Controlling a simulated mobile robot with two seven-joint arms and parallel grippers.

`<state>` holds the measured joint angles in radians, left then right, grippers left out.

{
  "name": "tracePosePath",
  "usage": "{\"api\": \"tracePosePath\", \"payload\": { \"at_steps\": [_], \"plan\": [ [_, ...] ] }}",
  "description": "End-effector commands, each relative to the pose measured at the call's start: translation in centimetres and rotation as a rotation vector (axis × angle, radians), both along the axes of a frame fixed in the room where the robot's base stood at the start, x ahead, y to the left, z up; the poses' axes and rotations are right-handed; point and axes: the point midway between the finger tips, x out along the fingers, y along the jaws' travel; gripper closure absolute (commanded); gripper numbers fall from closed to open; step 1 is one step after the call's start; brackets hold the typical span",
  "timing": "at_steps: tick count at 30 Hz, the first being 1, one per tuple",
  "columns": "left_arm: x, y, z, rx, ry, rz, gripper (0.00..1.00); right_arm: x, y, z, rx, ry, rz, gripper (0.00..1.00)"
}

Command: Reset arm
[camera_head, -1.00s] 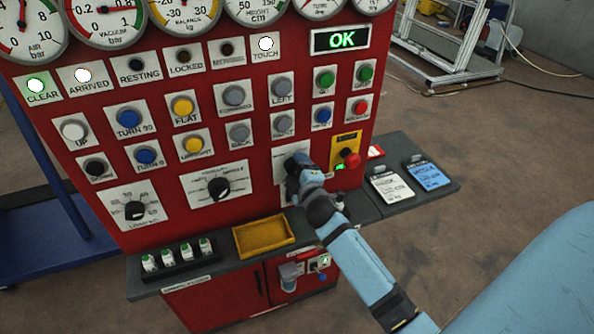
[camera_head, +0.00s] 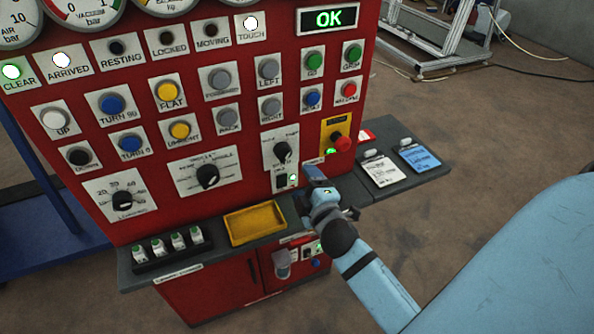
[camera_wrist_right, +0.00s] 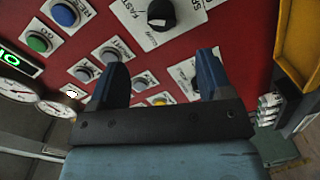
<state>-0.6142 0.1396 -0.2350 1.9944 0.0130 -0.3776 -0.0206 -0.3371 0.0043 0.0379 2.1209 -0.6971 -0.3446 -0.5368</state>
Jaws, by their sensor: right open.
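My right gripper (camera_head: 318,182) is in front of the lower right part of the red control panel (camera_head: 236,145), just above the grey ledge. In the right wrist view my right gripper (camera_wrist_right: 160,72) shows two blue fingers spread apart with nothing between them. A black selector knob (camera_head: 282,152) on a white plate is up and left of the gripper. It also shows in the right wrist view as a black knob (camera_wrist_right: 160,14) marked FAST, beyond the fingers. My left gripper is not in either view.
A red emergency button (camera_head: 341,143) on a yellow plate is close to the gripper. A yellow tray (camera_head: 255,223) sits on the ledge, left of the gripper. Cards (camera_head: 380,170) lie on the right shelf. The display (camera_head: 329,19) reads OK. Open floor lies to the right.

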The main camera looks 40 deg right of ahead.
Motion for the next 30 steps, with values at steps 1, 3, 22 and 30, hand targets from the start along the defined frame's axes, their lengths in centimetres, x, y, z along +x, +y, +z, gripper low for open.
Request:
{"api": "tracePosePath", "payload": {
  "at_steps": [1, 3, 22, 30],
  "plan": [
    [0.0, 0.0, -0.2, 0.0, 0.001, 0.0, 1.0, -0.7, 0.2, -0.1, 0.001, 0.0, 0.0, 0.28],
    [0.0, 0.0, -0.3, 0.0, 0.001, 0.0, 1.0, -1.2, 0.3, 0.0, 0.001, 0.0, 0.0, 0.28],
    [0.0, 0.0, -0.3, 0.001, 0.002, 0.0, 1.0, -1.7, 0.5, 0.1, 0.001, -0.001, 0.0, 0.28],
    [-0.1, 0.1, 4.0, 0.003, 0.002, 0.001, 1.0, -5.3, 5.9, -4.2, 0.451, 0.153, 0.111, 0.28]
  ]
}}
